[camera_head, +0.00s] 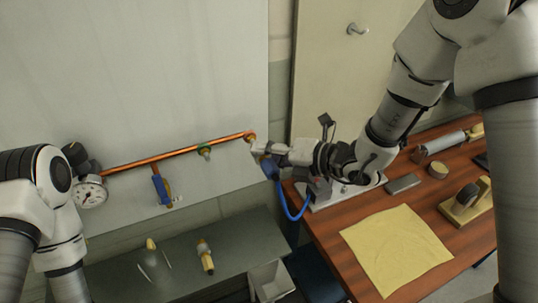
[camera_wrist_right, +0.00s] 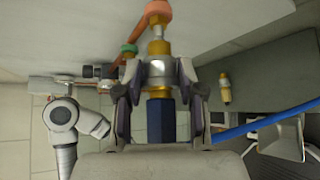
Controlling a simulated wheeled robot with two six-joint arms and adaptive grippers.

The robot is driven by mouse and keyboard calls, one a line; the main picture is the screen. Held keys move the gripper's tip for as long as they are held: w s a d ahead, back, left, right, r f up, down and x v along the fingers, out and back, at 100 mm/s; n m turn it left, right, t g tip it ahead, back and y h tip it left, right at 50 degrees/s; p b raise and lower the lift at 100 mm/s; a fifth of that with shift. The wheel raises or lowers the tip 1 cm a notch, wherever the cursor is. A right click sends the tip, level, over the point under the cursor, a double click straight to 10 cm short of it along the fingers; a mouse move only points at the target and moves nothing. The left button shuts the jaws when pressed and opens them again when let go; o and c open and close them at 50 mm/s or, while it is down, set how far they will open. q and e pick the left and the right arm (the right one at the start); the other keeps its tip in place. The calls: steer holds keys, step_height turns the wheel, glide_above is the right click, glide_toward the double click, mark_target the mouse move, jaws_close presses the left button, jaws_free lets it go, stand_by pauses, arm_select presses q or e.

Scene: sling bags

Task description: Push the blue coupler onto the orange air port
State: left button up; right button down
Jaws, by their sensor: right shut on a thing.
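The orange air port (camera_head: 249,136) is at the right end of the copper pipe on the wall panel. In the right wrist view its orange ring (camera_wrist_right: 158,12) is at the top, with a metal stem below it. My right gripper (camera_head: 260,149) is beside the port, shut on the blue coupler (camera_wrist_right: 160,118). The coupler points up toward the port, roughly in line with it. Its brass end (camera_wrist_right: 158,48) is close to the stem; whether they touch or are joined I cannot tell. A blue hose hangs from the coupler. My left gripper is not in view.
A green port (camera_head: 204,151), a blue-handled valve (camera_head: 160,186) and a gauge (camera_head: 90,192) are along the pipe. A grey shelf (camera_head: 110,285) with yellow fittings is below. The wooden bench (camera_head: 315,226) at right holds a yellow cloth (camera_head: 396,249) and tools.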

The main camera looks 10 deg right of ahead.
steer(key=shift+w+a, duration=0.15)
steer(key=shift+w, duration=0.6)
steer(key=c, duration=0.6)
jaws_free()
steer(key=v, duration=1.2)
